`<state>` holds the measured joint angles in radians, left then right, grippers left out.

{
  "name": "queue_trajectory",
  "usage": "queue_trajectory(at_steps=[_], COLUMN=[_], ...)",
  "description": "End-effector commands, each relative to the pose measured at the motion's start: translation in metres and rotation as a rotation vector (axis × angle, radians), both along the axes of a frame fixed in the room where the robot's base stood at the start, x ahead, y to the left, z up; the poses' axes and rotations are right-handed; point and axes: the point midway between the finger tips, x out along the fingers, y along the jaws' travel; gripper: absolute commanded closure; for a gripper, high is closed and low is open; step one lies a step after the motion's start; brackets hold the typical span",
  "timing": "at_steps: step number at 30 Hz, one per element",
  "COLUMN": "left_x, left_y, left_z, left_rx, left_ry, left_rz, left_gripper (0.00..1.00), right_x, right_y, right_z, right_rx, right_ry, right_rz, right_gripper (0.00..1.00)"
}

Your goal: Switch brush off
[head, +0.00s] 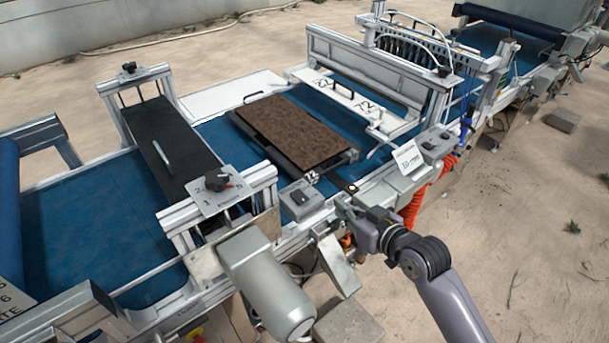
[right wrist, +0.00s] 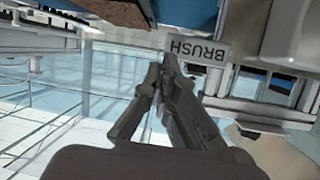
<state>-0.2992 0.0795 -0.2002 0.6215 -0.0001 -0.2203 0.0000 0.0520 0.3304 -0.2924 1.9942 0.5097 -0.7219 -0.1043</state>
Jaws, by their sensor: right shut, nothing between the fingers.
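A white label reading BRUSH (right wrist: 197,50) shows upside down in the right wrist view, just beyond my right gripper. The switch that goes with it cannot be made out there. In the head view a grey switch box with a black switch (head: 301,197) sits on the near rail of the machine, and I cannot read a label on it. My right gripper (head: 343,205) is shut and empty, a little to the right of this box at the near rail. It also shows in the right wrist view (right wrist: 158,82). My left gripper is not in view.
A tray of dark soil (head: 290,130) lies on the blue belt (head: 85,225). A second grey switch box (head: 436,145) stands farther right along the rail, beside a white sign (head: 408,158). A grey motor (head: 265,280) juts out at the near left. Sandy ground is open at right.

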Motion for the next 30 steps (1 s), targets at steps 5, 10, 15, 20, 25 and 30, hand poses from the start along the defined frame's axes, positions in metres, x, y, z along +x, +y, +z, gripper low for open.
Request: queue_trajectory(at_steps=[5,10,15,20,25,30], left_x=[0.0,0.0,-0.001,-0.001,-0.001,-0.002], left_y=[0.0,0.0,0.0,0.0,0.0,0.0], left_z=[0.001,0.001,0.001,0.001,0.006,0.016], left_rx=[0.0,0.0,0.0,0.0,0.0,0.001], left_ry=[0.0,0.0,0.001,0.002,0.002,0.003], left_rz=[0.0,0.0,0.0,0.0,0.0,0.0], left_gripper=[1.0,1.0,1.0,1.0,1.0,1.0], right_x=[-0.017,-0.025,-0.025,-0.023,-0.011,0.015], right_y=[0.023,0.029,0.029,0.029,0.038,0.057], right_z=[0.068,0.087,0.087,0.087,0.085,0.079], right_rx=[0.02,0.025,0.025,0.026,0.028,0.029], right_ry=[-0.1,-0.127,-0.128,-0.127,-0.128,-0.126], right_rz=[0.088,0.116,0.116,0.115,0.113,0.114], right_gripper=[1.0,1.0,1.0,1.0,1.0,1.0])
